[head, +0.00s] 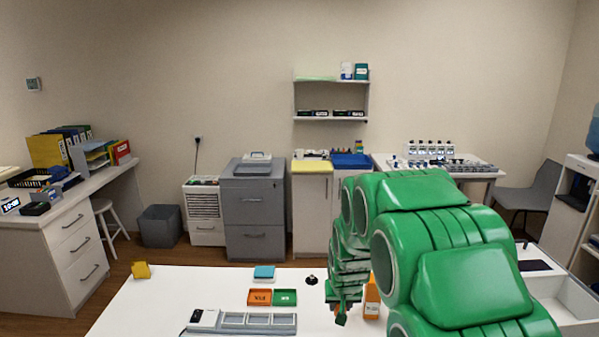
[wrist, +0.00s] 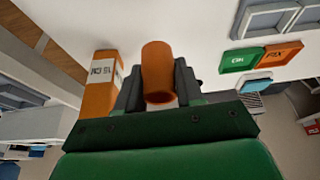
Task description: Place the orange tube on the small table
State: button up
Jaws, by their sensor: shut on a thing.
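The orange tube (wrist: 157,68) is between the fingers of my gripper (wrist: 158,92) in the wrist view, with its open end towards the camera. My gripper is shut on it. In the head view my gripper (head: 342,312) is over the right part of the near white table (head: 150,305), and the tube is hidden there. I cannot tell from the wrist view whether the tube touches the tabletop. A white table (head: 478,172) with bottles and trays stands against the back wall. I cannot tell which table is the small table.
An orange box (wrist: 100,90) with a white label stands close beside my gripper. An orange tray (head: 259,297), a green tray (head: 285,297), a blue-topped block (head: 264,272), a grey compartment tray (head: 245,321) and a yellow block (head: 141,270) are on the near table. Its left part is mostly clear.

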jog(key=d, duration=0.1)
jog(key=s+d, duration=0.1)
jog(key=d+f, duration=0.1)
jog(key=shift+s+d, duration=0.3)
jog(key=shift+d, duration=0.05)
jog(key=shift+r, duration=0.1)
jog(key=s+d+r, duration=0.7)
jog(key=s+d, duration=0.3)
jog(key=s, duration=0.1)
jog(key=s+d+r, duration=0.6)
jog(key=s+d, duration=0.4)
jog(key=s, duration=0.2)
jog(key=shift+w+d+f, duration=1.05)
jog(key=shift+w+f, duration=0.45)
jog(key=shift+w, duration=0.6)
jog(key=shift+w+d+f, duration=1)
jog(key=shift+w+f, duration=0.45)
jog(key=shift+w, duration=0.6)
jog(key=shift+w+d+f, duration=1.05)
jog(key=shift+w+f, duration=0.45)
jog(key=shift+w, duration=0.6)
jog(key=shift+w+f, duration=0.15)
jog(key=shift+f, duration=0.15)
jog(key=shift+w+d+f, duration=0.1)
jog(key=shift+f, duration=1.45)
